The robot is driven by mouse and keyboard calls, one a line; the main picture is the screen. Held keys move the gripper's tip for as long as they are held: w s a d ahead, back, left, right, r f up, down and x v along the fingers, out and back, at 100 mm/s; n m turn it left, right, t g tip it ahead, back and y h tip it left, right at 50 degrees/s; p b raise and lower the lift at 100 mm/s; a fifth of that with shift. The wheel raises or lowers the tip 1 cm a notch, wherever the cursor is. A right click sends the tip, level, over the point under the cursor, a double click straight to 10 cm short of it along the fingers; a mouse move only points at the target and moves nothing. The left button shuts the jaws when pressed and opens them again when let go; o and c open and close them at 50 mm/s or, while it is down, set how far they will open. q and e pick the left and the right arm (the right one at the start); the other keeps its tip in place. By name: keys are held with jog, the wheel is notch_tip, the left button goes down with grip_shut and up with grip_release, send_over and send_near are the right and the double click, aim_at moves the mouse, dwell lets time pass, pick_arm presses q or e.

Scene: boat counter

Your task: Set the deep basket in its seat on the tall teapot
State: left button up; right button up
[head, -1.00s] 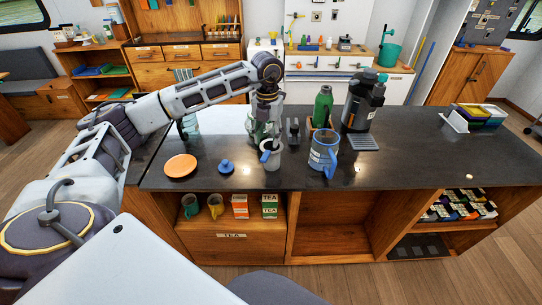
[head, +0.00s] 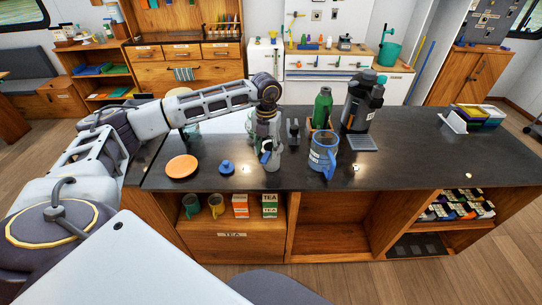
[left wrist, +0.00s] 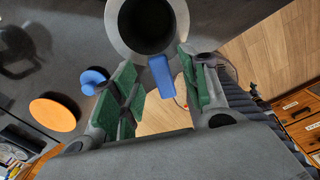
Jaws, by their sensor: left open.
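The deep basket (head: 272,163) is a grey cylinder with a blue handle, standing on the dark counter and partly hidden by my left gripper in the head view. My left gripper (head: 267,145) is open at the basket. In the left wrist view the basket's round dark mouth (left wrist: 148,22) shows at the top, and its blue handle (left wrist: 162,76) lies between the open green-padded fingers (left wrist: 160,82). I cannot tell whether the pads touch it. The tall teapot (head: 322,152), grey-blue with a blue handle, stands upright to the right of the basket. My right gripper is not in view.
A blue knobbed lid (head: 226,167) and an orange plate (head: 182,166) lie left of the basket. A green bottle (head: 322,106) and a dark dispenser (head: 361,108) stand behind the teapot. The counter's right part is mostly clear.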

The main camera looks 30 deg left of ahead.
pick_arm(q)
jog(key=shift+f, duration=0.6)
grip_shut()
